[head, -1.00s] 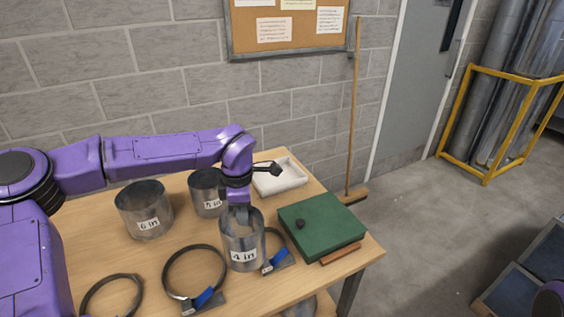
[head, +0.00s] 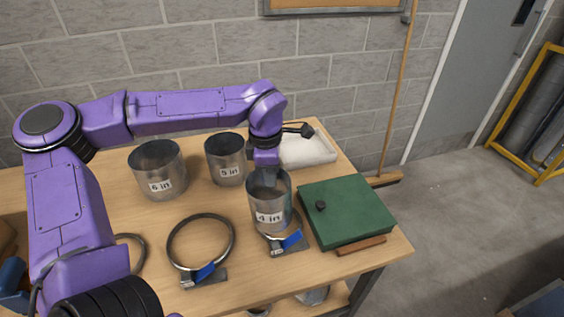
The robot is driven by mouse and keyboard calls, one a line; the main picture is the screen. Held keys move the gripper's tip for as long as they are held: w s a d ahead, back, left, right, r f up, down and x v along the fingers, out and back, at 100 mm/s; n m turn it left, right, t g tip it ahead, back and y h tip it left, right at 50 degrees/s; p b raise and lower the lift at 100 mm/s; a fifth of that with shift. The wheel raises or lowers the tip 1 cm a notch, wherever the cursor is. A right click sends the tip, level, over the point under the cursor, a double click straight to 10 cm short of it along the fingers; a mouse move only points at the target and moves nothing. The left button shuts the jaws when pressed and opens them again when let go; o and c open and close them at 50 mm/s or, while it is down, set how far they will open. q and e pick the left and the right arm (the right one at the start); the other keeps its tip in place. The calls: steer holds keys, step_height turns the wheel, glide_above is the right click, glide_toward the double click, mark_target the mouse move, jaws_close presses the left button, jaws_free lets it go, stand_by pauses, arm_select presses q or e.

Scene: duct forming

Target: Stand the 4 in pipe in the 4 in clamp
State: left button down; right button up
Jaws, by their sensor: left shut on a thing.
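The 4 in pipe (head: 270,205) is a grey metal cylinder with a white "4 in" label, and it is upright. My left gripper (head: 268,178) is shut on its upper rim. The 4 in clamp (head: 290,246) is a dark ring with a blue handle on a small base. The pipe's lower end overlaps the ring in the picture and hides most of it. I cannot tell whether the pipe's bottom is inside the ring or just above it. My right gripper is not in view.
The 6 in pipe (head: 160,172) and 5 in pipe (head: 226,160) stand behind on the table. A larger clamp (head: 172,258) lies to the left, with another ring (head: 140,258) beyond it. A green box (head: 346,212) is close on the right; a white tray (head: 308,152) is behind.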

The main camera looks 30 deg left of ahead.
arm_select(q)
steer(key=shift+g, duration=0.5)
steer(key=w+f, duration=0.1)
steer(key=f, duration=0.1)
steer(key=w+f+b, duration=0.1)
steer(key=w+f, duration=0.1)
steer(key=w+f+b, duration=0.1)
steer(key=w+f, duration=0.1)
steer(key=f, duration=0.1)
steer(key=shift+d, duration=0.25)
steer(key=s, duration=0.1)
steer(key=s+r, duration=0.1)
steer(key=shift+s, duration=0.4)
steer(key=c, duration=1.2)
jaws_free()
steer(key=shift+w+f, duration=0.4)
steer(key=shift+w, duration=0.35)
steer(key=shift+s+r, duration=0.2)
steer(key=shift+r, duration=0.2)
steer(key=r, duration=0.6)
steer(key=r+b, duration=0.1)
steer(key=r, duration=0.2)
steer(key=shift+w+r, duration=0.3)
steer(key=shift+r, duration=0.1)
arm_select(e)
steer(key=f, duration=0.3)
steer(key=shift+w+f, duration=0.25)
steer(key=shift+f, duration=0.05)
